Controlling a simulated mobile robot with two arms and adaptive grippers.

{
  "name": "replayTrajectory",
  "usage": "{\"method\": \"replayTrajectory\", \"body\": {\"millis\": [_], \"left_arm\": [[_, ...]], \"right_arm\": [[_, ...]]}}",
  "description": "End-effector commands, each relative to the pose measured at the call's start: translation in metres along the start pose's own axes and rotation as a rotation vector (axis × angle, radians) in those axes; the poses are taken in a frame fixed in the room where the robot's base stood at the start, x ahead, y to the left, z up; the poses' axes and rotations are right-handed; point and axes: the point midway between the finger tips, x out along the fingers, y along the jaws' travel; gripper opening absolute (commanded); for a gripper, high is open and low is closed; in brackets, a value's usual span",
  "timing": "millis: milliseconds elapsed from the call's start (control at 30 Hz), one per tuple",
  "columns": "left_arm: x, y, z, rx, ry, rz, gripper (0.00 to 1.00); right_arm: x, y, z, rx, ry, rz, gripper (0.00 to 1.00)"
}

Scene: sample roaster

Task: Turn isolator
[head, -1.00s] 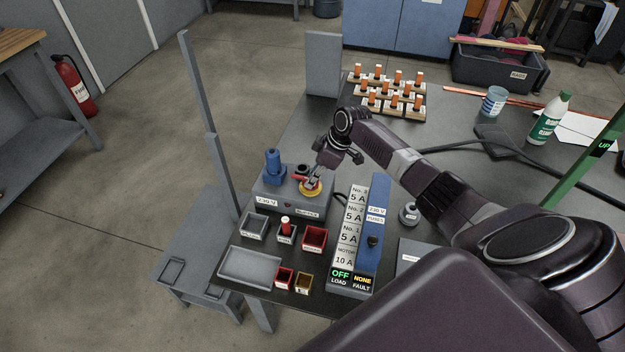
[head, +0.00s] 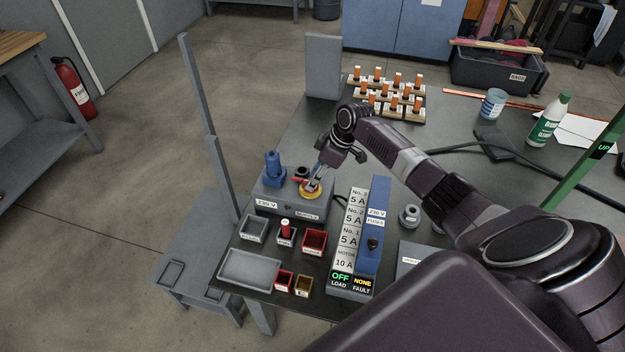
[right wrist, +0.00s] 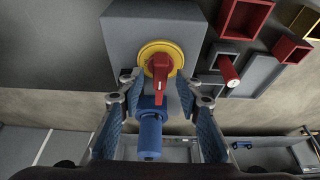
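The isolator is a red handle (right wrist: 160,72) on a yellow disc (head: 312,194) on the grey supply box (head: 282,201). In the right wrist view the handle points down the picture, towards my gripper. My right gripper (right wrist: 156,82) is open, its two fingertips on either side of the handle, with gaps showing between fingers and handle. In the head view my right gripper (head: 316,180) reaches down over the disc and partly hides the handle. My left gripper is not in view.
A blue cylinder (head: 273,164) stands on the box beside the isolator. A blue fuse unit (head: 371,235) to the right shows load OFF and fault NONE. Small bins and a grey tray (head: 249,268) lie in front. Several fuse holders (head: 390,97) stand behind.

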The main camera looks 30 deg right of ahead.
Motion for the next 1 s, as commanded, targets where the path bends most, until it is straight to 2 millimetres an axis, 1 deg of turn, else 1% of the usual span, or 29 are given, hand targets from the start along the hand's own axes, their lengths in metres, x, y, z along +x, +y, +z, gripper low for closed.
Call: {"method": "replayTrajectory", "body": {"millis": [100, 300, 400, 500, 667, 1000], "left_arm": [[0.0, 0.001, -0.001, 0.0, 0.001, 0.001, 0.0], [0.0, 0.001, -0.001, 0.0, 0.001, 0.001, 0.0], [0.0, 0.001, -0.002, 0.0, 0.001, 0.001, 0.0], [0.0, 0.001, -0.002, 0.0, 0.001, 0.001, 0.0], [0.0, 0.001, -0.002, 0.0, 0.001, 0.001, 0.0], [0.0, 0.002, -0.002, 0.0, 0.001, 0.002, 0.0]], "right_arm": [[-0.026, 0.002, 0.0, -0.002, 0.001, 0.005, 0.32], [-0.069, 0.001, 0.001, -0.003, -0.001, 0.004, 0.32], [-0.085, 0.001, 0.0, -0.002, 0.0, 0.003, 0.32], [-0.096, 0.001, 0.001, -0.002, -0.001, 0.002, 0.32], [-0.102, 0.0, 0.0, -0.001, 0.0, 0.0, 0.32], [-0.103, 0.0, 0.0, -0.001, 0.0, 0.0, 0.32]]}}
